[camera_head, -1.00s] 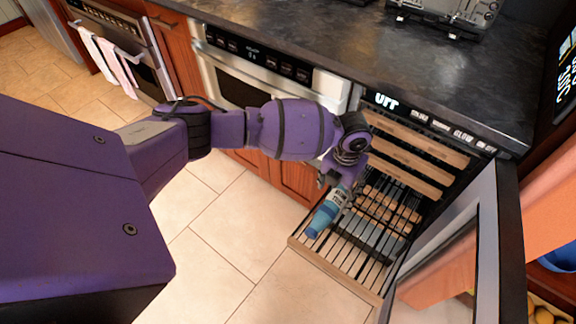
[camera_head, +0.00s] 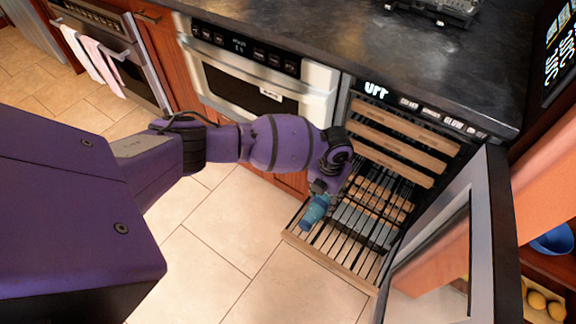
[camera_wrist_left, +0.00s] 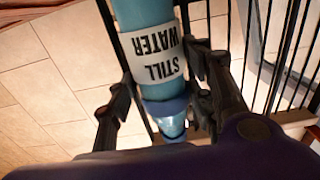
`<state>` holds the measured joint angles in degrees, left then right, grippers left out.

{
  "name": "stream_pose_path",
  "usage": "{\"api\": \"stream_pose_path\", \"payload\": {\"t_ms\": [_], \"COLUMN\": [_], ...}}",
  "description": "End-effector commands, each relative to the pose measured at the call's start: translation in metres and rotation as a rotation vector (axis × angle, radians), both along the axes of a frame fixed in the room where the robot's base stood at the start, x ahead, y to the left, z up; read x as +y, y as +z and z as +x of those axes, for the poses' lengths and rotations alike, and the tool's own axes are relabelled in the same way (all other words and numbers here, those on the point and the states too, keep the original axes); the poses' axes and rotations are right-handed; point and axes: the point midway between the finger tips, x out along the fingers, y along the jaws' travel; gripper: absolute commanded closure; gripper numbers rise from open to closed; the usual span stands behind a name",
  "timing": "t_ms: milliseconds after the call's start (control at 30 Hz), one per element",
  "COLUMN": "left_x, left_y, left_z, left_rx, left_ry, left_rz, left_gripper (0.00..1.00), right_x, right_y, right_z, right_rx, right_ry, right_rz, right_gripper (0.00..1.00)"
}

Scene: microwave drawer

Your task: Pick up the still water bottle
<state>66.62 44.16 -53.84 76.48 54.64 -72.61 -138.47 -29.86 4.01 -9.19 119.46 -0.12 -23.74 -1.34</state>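The still water bottle (camera_head: 314,213) is blue and lies tilted on the pulled-out slatted rack (camera_head: 347,268) of the open cooler. In the left wrist view the bottle (camera_wrist_left: 158,62) shows its white label reading "STILL WATER" upside down. My left gripper (camera_head: 325,187) is at the bottle's upper end and hides its neck in the head view. In the wrist view the two black fingers of the left gripper (camera_wrist_left: 160,92) stand on either side of the bottle, close to it, with narrow gaps; firm contact does not show. My right gripper is not in view.
The cooler's open glass door (camera_head: 440,260) stands right of the rack. Wooden-fronted shelves (camera_head: 393,145) sit above it. The dark countertop (camera_head: 340,40) and a microwave drawer (camera_head: 255,85) are behind my arm. The tiled floor (camera_head: 215,260) is free at left.

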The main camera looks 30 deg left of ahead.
Motion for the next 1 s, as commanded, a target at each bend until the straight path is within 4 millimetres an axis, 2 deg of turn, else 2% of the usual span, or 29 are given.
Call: {"api": "stream_pose_path", "payload": {"t_ms": [33,300,667,833,1000], "left_x": [-0.001,-0.001,-0.001,-0.001,0.009], "left_y": [0.003,0.004,0.010,0.035,0.074], "left_z": [0.003,0.004,0.005,0.006,-0.025], "left_rx": [-0.005,-0.007,-0.009,-0.012,-0.011], "left_ry": [-0.001,-0.001,-0.001,-0.004,-0.005], "left_rz": [-0.001,-0.001,-0.002,-0.002,0.000], "left_gripper": [0.63,0.96,0.97,0.97,0.97], "right_x": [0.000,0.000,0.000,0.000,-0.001], "right_y": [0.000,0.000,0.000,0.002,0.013], "right_z": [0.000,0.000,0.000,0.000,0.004], "right_rx": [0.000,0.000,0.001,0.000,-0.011], "right_ry": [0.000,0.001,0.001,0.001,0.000], "right_rz": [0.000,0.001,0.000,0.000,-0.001], "right_gripper": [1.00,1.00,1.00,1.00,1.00]}}
